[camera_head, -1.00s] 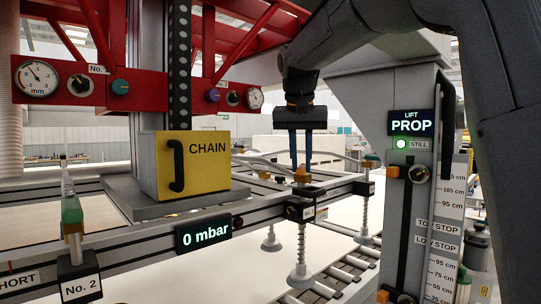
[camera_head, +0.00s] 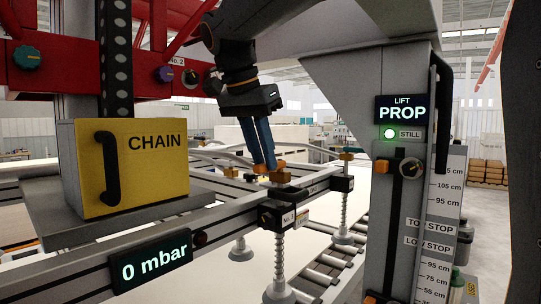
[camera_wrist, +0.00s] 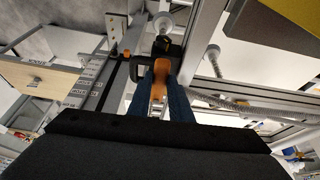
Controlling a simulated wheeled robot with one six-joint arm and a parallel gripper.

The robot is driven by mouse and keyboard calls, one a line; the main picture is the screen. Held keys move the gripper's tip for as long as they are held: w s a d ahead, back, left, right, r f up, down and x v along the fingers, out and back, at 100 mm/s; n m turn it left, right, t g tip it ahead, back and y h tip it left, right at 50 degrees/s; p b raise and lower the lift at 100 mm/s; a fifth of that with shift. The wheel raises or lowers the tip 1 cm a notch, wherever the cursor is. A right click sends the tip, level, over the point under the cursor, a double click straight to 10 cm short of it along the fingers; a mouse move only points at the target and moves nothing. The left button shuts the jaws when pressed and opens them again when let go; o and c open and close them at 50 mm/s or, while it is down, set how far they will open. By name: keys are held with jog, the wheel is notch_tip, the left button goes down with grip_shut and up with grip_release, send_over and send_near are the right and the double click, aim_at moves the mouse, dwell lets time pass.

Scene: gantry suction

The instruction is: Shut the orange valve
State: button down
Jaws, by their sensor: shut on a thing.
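My gripper (camera_head: 264,165) hangs from the upper middle with its long blue fingers pointing down. It is shut on an orange valve (camera_head: 280,176) on top of a black block on the gantry rail. The fingers hide part of the valve. A suction cup (camera_head: 280,292) on a spring stem hangs below the block.
The yellow CHAIN box (camera_head: 130,165) stands left on the gantry. A display (camera_head: 150,262) reads 0 mbar. The grey lift post (camera_head: 400,215) with a PROP display (camera_head: 402,110) and green STILL lamp stands close on the right. Another orange fitting (camera_head: 346,157) sits on the rail farther right.

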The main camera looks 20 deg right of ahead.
dwell(0.5)
jog(key=c, duration=1.6)
grip_release()
jog(key=shift+w, duration=0.1)
jog(key=shift+a+r, duration=0.1)
jog(key=shift+r, duration=0.1)
jog(key=shift+b+v, duration=0.65)
jog(key=shift+v, duration=0.4)
jog(key=s+a+b, duration=0.1)
jog(key=s+a, duration=0.1)
jog(key=a, duration=0.1)
jog(key=s+a+b, duration=0.1)
jog(key=s+a, duration=0.1)
jog(key=a, duration=0.1)
jog(key=s+a+b, duration=0.1)
jog(key=s+a, duration=0.2)
jog(key=a, duration=0.1)
jog(key=shift+r, duration=0.25)
